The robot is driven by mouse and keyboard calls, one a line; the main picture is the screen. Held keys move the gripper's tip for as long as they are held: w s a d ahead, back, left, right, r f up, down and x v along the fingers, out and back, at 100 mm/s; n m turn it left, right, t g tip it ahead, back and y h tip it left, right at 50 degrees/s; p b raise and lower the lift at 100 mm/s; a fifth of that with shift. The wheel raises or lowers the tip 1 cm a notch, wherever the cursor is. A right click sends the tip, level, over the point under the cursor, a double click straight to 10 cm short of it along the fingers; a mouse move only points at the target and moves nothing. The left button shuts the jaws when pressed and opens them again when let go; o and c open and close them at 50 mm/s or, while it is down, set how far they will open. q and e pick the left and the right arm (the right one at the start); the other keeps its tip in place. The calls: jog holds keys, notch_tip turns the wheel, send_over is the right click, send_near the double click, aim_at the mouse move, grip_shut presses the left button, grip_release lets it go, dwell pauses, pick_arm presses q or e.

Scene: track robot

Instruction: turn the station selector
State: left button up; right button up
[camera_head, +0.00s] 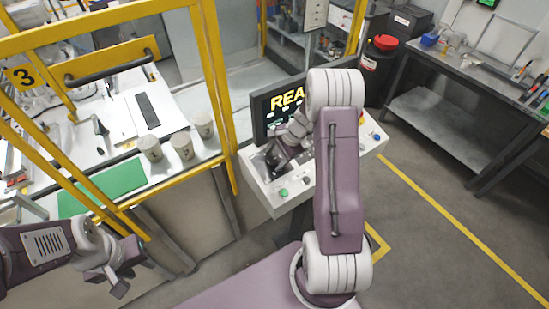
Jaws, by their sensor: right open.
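The slanted light-grey control panel (263,190) stands in the middle, below a dark screen (262,118) reading "REA", the rest hidden by my arm. A green button (283,193) and a small dark knob (307,180) show on its front edge. A blue button (376,136) is at its right end. I cannot tell which control is the station selector; it may be hidden. My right gripper (272,160) is open over the left part of the panel; contact is unclear. My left gripper (118,278) is at lower left, away from the panel; its jaw opening is unclear.
A yellow frame (215,80) fences a white bench at left with several cups (183,146) and a green mat (105,187). A grey workbench (460,75) stands at upper right. The floor at right, with a yellow line (450,220), is clear.

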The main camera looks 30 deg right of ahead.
jog(key=b+v, duration=0.1)
jog(key=v, duration=0.7)
jog(key=shift+r, duration=0.35)
jog(key=shift+s+f, duration=0.1)
